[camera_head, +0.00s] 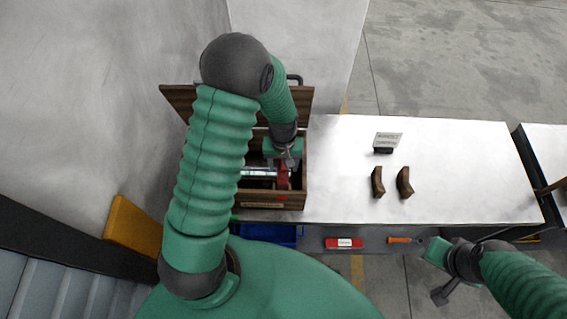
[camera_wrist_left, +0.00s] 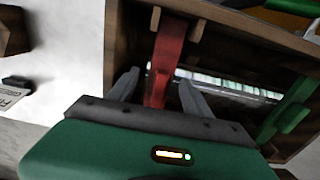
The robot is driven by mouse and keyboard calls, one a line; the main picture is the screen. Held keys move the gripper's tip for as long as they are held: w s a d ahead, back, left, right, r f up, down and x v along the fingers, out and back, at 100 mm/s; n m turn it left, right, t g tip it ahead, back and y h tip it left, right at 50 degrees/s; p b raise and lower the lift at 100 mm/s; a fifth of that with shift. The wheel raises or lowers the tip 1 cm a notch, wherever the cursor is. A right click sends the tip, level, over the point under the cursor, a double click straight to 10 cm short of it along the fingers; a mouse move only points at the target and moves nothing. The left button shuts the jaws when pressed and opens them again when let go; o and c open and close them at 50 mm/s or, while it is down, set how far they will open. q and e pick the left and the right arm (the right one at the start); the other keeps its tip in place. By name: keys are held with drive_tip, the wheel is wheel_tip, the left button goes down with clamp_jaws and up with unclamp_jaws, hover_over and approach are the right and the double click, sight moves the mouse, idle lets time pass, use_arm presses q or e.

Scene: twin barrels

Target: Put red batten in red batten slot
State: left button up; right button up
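The red batten (camera_head: 283,175) is inside the open wooden box (camera_head: 270,201) on the left of the table. In the left wrist view the red batten (camera_wrist_left: 167,62) has its far end between two small wooden blocks on the box wall. My left gripper (camera_head: 289,160) reaches down into the box. In its wrist view the two grey fingers (camera_wrist_left: 158,90) stand apart on either side of the batten, with a gap visible on the left. The batten's near end is hidden behind the gripper body. My right gripper (camera_head: 427,246) is near the table's front edge; its fingers are too small to judge.
A clear tube (camera_wrist_left: 230,85) and a green batten (camera_wrist_left: 287,118) are also in the box. Two curved brown pieces (camera_head: 377,182) and a small sign (camera_head: 387,141) stand on the white table (camera_head: 460,165). A red box (camera_head: 343,243) and an orange-handled tool (camera_head: 399,240) lie below the front edge.

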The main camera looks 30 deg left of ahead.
sight(283, 164)
use_arm(q)
wheel_tip(283, 164, up, 17)
drive_tip(key=b, duration=0.2)
drive_tip(key=shift+f, duration=0.1)
idle(0.5)
